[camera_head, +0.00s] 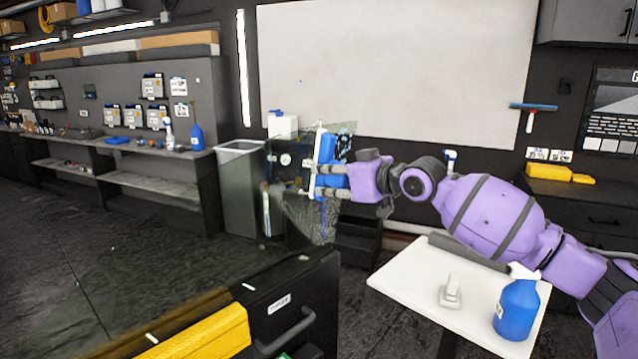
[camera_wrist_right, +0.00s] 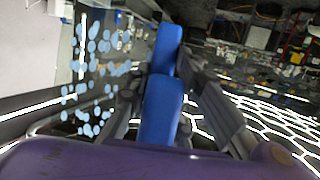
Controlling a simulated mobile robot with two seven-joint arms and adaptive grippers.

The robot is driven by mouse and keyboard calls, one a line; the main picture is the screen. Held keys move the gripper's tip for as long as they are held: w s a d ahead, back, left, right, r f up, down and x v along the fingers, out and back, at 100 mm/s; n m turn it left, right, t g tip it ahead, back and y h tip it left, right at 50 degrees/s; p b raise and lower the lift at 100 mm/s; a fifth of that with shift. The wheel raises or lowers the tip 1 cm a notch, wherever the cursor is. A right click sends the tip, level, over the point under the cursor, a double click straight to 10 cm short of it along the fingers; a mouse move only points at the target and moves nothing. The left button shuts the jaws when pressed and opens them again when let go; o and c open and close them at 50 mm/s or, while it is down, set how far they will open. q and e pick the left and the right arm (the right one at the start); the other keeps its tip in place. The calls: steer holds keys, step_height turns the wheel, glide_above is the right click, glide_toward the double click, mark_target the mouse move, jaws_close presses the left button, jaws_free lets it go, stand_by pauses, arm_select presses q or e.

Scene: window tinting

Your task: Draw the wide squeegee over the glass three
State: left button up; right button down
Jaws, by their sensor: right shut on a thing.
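My right gripper (camera_head: 330,182) reaches in from the right on its purple arm and is shut on the blue handle of the wide squeegee (camera_head: 327,152). The squeegee's long pale edge stands nearly upright, at the glass; I cannot tell whether it touches. The glass (camera_head: 345,131) is a clear upright pane with pale blue spots beside the squeegee. In the right wrist view the blue handle (camera_wrist_right: 162,105) lies between the dark fingers (camera_wrist_right: 160,92), and the spotted glass (camera_wrist_right: 95,65) is to the left. My left gripper is not in view.
A white tray (camera_head: 400,277) at the lower right holds a blue spray bottle (camera_head: 517,308) and a small pale tool (camera_head: 451,292). A dark cabinet (camera_head: 300,290) with a yellow item (camera_head: 205,335) on it stands in front. A grey bin (camera_head: 240,185) stands behind the glass.

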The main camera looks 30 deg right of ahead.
steer(key=shift+w+d+r, duration=0.1)
steer(key=shift+w+d, duration=0.1)
steer(key=shift+d, duration=0.25)
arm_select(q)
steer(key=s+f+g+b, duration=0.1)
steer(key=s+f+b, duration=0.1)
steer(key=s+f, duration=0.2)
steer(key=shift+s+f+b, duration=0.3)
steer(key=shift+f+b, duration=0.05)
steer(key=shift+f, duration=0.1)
arm_select(e)
steer(key=w+d, duration=0.2)
steer(key=d, duration=0.7)
steer(key=shift+w+d, duration=0.3)
steer(key=shift+w, duration=0.05)
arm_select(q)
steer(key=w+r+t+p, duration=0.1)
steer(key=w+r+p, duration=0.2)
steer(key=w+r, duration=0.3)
arm_select(e)
steer(key=s+d+f, duration=0.1)
steer(key=s, duration=0.4)
steer(key=shift+s+d+f, duration=0.15)
steer(key=shift+s+d, duration=0.15)
steer(key=shift+s, duration=0.05)
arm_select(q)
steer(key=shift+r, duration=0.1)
